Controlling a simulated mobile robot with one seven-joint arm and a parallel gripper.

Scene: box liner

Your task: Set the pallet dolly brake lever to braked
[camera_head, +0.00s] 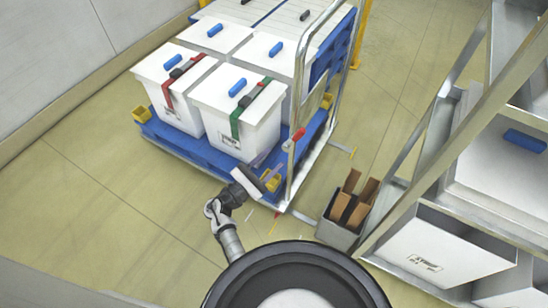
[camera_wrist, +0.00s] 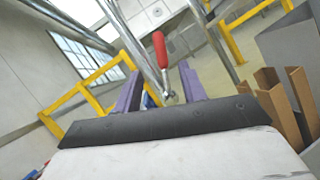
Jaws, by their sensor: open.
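The brake lever (camera_head: 296,137) has a red handle and sits on the upright metal frame of the pallet dolly (camera_head: 201,149), at its near right corner. In the wrist view the red brake lever (camera_wrist: 160,49) stands nearly upright, its metal end lower down and seen between my fingers. My gripper (camera_head: 270,174) is just left of and below the lever in the head view. In the wrist view my gripper (camera_wrist: 161,88) shows two purple fingers spread apart with nothing held. The lever appears beyond the fingertips; I cannot tell any contact.
White lidded boxes (camera_head: 240,121) with blue handles and straps stand on the blue dolly. A grey bin (camera_head: 339,229) with brown cardboard pieces stands right of the dolly. A metal rack (camera_head: 433,151) with white boxes is at the right. Floor is clear at the left.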

